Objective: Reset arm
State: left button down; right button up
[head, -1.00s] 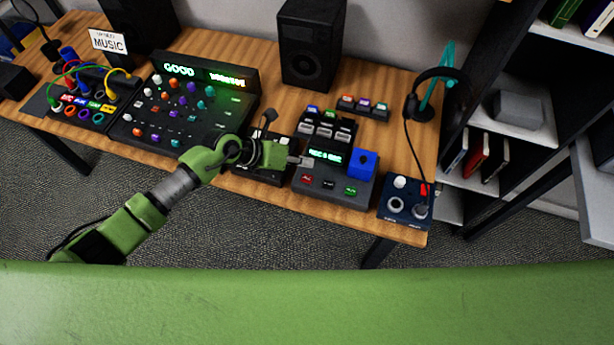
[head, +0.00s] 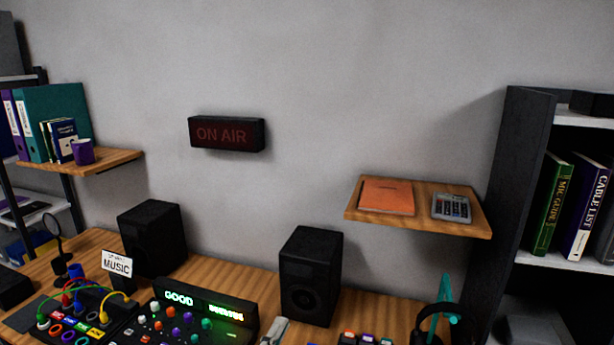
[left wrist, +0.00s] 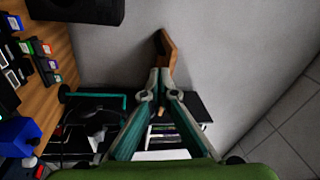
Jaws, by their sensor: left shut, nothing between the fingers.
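My left gripper (head: 274,331) shows only as a small grey tip at the bottom edge of the head view, between the mixer and the right speaker. The rest of its arm is out of that view. In the left wrist view, its two teal and grey fingers (left wrist: 160,76) come together at the tips. They are shut and hold nothing. Behind them are the grey wall and the small wooden shelf (left wrist: 166,48). My right gripper is in neither view.
The mixer (head: 200,314) with its lit display and two black speakers (head: 311,276) (head: 152,240) stand on the wooden table. A headphone stand (head: 442,310) is at the right. A blue block (left wrist: 18,137) shows in the left wrist view. Wall shelves and an ON AIR sign (head: 227,134) are above.

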pick_arm(q)
jog(key=s+a+f+n+g+y, duration=0.3)
jog(key=s+a+f+n+y, duration=0.25)
jog(key=a+n, duration=0.2)
jog(key=s+a+f+n+g+y, duration=0.35)
jog(key=a+f+n, duration=0.3)
jog(key=a, duration=0.25)
jog(key=s+d+f+n+g+h, duration=0.15)
jog(key=s+f+g, duration=0.25)
jog(key=s, duration=0.7)
jog(key=s+f+n+g, duration=0.2)
jog(key=s+f+g, duration=0.3)
jog(key=s, duration=0.5)
notch_tip(320, 180, down, 28)
jog(key=s+b, duration=0.2)
jog(key=b, duration=0.1)
jog(key=s+a+f+g+b, duration=0.2)
jog(key=s+f, duration=1.5)
jog(key=f, duration=0.2)
jog(key=shift+a, duration=0.4)
